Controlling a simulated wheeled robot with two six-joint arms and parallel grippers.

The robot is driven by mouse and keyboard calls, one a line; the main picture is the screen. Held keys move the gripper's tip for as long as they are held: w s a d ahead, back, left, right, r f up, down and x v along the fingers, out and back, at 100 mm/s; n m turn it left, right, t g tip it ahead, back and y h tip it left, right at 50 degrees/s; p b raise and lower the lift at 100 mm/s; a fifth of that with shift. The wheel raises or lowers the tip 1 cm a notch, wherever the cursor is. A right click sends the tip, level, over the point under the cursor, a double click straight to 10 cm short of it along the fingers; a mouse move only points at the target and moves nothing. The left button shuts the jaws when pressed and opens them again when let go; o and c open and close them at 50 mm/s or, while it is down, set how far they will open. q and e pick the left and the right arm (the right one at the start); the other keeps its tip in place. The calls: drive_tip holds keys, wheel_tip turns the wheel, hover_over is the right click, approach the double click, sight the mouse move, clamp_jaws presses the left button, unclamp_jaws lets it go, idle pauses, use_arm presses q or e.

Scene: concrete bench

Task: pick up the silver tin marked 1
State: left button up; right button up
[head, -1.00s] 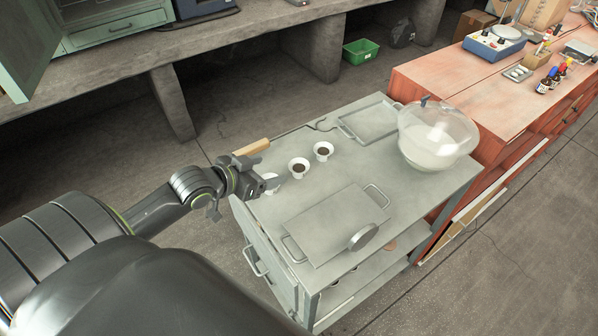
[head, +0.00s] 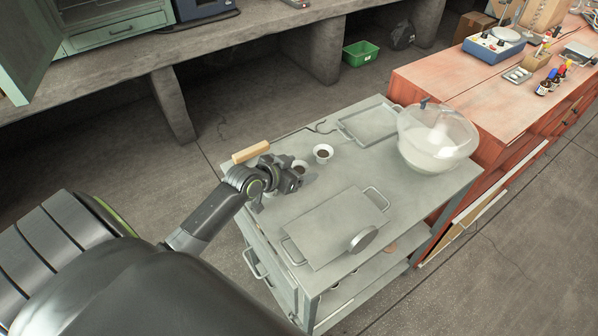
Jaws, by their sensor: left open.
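A round silver-grey object (head: 363,239), which looks like the tin, sits tilted at the right front of a flat grey tray (head: 325,225) on the metal cart. I cannot read a mark on it. My left gripper (head: 293,181) is open over the cart, above and behind the tray's left end, apart from the silver object. My right gripper is not in view.
A large clear bowl with white contents (head: 437,140) stands at the cart's right. An empty grey tray (head: 370,123) lies at the back. A wooden handle (head: 250,152) lies at the left edge. A red cabinet (head: 470,85) adjoins the cart.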

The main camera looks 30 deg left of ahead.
use_arm(q)
drive_tip(key=c, duration=0.9)
